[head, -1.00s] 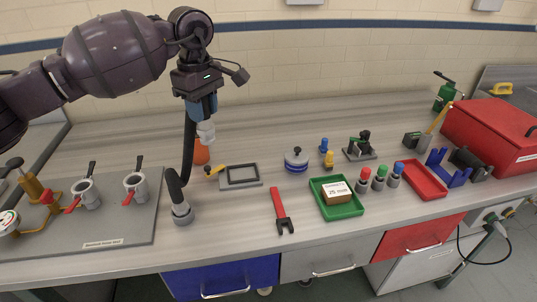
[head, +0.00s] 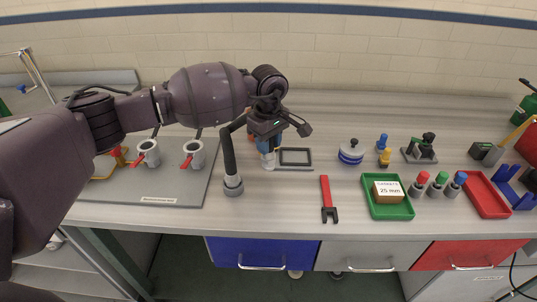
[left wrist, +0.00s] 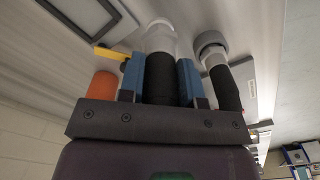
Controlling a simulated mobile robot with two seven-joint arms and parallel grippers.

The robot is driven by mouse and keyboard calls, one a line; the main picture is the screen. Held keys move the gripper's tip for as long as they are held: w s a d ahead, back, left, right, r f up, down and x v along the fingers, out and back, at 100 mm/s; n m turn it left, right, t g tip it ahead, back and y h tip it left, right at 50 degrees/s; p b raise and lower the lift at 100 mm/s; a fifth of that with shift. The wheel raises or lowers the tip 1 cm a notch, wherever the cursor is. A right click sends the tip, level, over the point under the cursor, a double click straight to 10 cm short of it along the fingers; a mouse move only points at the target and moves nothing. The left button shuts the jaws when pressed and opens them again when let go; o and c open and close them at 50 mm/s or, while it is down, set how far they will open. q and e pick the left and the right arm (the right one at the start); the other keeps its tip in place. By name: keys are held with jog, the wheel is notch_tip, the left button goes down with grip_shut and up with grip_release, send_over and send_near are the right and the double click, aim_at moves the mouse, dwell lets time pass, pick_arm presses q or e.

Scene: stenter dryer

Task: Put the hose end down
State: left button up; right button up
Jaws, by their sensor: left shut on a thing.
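My left gripper (head: 268,145) has blue fingers shut on the hose end (head: 269,162), and it points down over the bench just left of a grey frame. In the left wrist view the fingers (left wrist: 160,80) sit on both sides of its black part, with the white tip (left wrist: 161,38) beyond them. I cannot tell whether the tip touches the bench. The black hose (head: 229,150) runs from behind the gripper down to a grey collar (head: 233,187) standing on the bench to the left. My right gripper is not in view.
The grey frame (head: 296,157) lies close right of the tip. An orange object (left wrist: 103,85) is near the fingers. A red wrench (head: 325,196), a green tray (head: 388,209) and a blue-banded pot (head: 351,153) lie further right. A grey mat (head: 180,187) with valves is left.

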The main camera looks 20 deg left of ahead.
aim_at(268, 161)
pick_arm(q)
jog(key=shift+f, duration=0.6)
notch_tip(268, 161, down, 2)
jog(key=shift+f, duration=0.8)
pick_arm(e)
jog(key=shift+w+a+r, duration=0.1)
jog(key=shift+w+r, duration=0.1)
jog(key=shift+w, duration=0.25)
